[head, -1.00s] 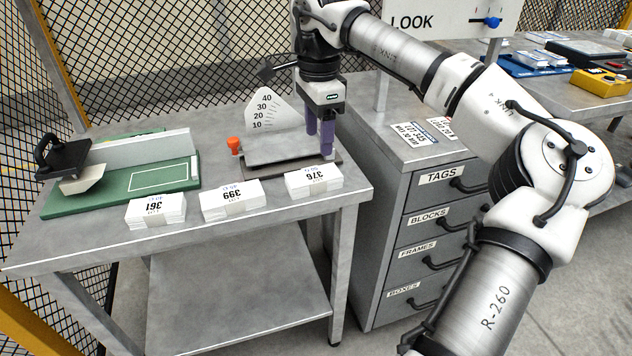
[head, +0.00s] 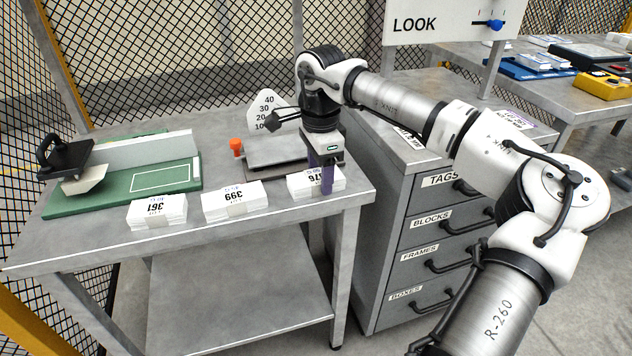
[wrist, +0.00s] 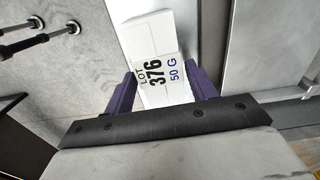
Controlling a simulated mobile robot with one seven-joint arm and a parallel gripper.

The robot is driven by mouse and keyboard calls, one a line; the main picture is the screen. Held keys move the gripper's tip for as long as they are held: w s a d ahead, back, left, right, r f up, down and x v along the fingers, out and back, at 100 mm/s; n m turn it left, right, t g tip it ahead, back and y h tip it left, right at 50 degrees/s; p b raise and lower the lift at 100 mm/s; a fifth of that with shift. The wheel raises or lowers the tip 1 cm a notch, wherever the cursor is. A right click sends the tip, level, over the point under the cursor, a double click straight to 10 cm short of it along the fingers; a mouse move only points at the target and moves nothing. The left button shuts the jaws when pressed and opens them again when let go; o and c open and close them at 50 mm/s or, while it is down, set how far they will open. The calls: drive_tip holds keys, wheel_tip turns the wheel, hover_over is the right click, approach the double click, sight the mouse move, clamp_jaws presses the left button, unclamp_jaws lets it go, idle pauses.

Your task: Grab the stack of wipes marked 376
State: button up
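The stack of wipes marked 376 (head: 300,184) lies near the front right edge of the grey table. Its label, reading LOT 376 50 G, shows in the wrist view (wrist: 155,75). My gripper (head: 321,187) points down at this stack, with purple fingers. In the wrist view my gripper (wrist: 163,88) has its fingers apart, one on each side of the stack's near end. Whether the fingers touch its sides I cannot tell. The stack marked 399 (head: 233,201) and the stack marked 361 (head: 157,212) lie to the left in a row.
A scale with a dial plate (head: 264,112) and orange knob (head: 236,146) stands behind the stacks. A green board (head: 125,190) with a black-handled press (head: 66,160) is at left. A drawer cabinet (head: 430,210) stands right of the table.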

drive_tip(key=c, duration=0.7)
drive_tip(key=shift+o, duration=0.2)
